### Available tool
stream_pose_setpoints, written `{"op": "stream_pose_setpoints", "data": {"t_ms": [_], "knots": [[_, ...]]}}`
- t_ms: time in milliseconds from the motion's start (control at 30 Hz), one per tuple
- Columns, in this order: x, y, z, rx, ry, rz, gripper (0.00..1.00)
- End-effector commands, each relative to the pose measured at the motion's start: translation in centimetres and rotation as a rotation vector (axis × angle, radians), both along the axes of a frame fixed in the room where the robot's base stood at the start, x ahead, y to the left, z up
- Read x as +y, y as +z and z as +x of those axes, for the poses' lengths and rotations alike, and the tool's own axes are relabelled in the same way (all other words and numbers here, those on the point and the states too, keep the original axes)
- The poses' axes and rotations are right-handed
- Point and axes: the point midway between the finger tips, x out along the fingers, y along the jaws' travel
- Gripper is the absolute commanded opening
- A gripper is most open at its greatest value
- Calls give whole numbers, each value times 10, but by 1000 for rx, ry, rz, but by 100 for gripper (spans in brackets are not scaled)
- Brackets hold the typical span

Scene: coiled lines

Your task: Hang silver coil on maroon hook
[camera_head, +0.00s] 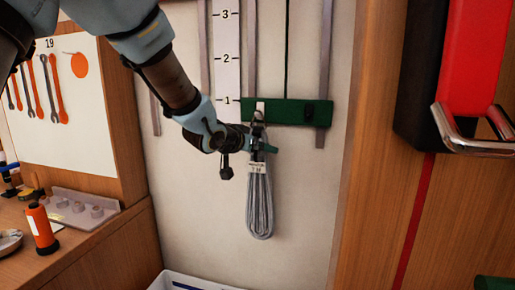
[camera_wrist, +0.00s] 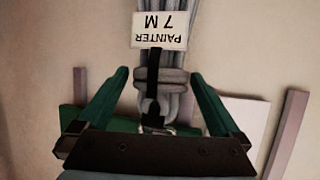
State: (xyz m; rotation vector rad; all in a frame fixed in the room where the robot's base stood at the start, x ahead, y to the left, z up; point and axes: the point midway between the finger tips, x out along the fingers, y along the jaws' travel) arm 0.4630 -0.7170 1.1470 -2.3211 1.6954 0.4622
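The silver coil (camera_head: 259,205) is a grey bundled line with a white tag, and it hangs upright just below a green board (camera_head: 290,112) on the wall. In the wrist view the coil (camera_wrist: 178,82) carries a tag (camera_wrist: 160,30) reading "PAINTER 7 M" and a black strap (camera_wrist: 153,75). The strap's end meets a metal piece at the board, and I cannot tell whether it is seated on a hook. My gripper (camera_wrist: 160,76) is open around the coil's top, with small gaps beside its fingers. A pale hook plate (camera_head: 260,106) shows above the coil; no maroon colour is clear on it.
A dark hook (camera_head: 309,110) sits right of the coil on the board. A red and black case with a metal handle (camera_head: 472,143) juts out at the right. A bench (camera_head: 85,240) with an orange spool (camera_head: 42,229) stands left. A white bin (camera_head: 185,281) is below.

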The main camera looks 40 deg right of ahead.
Motion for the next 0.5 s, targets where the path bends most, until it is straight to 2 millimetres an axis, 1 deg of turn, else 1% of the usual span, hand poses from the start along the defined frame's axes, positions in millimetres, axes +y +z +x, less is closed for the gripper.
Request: {"op": "stream_pose_setpoints", "data": {"t_ms": [233,367,500], "knots": [[0,-3,-1,0,-1,1,100],[16,3,-4,-1,2,-3,100],[40,9,-11,-2,4,-2,100]]}}
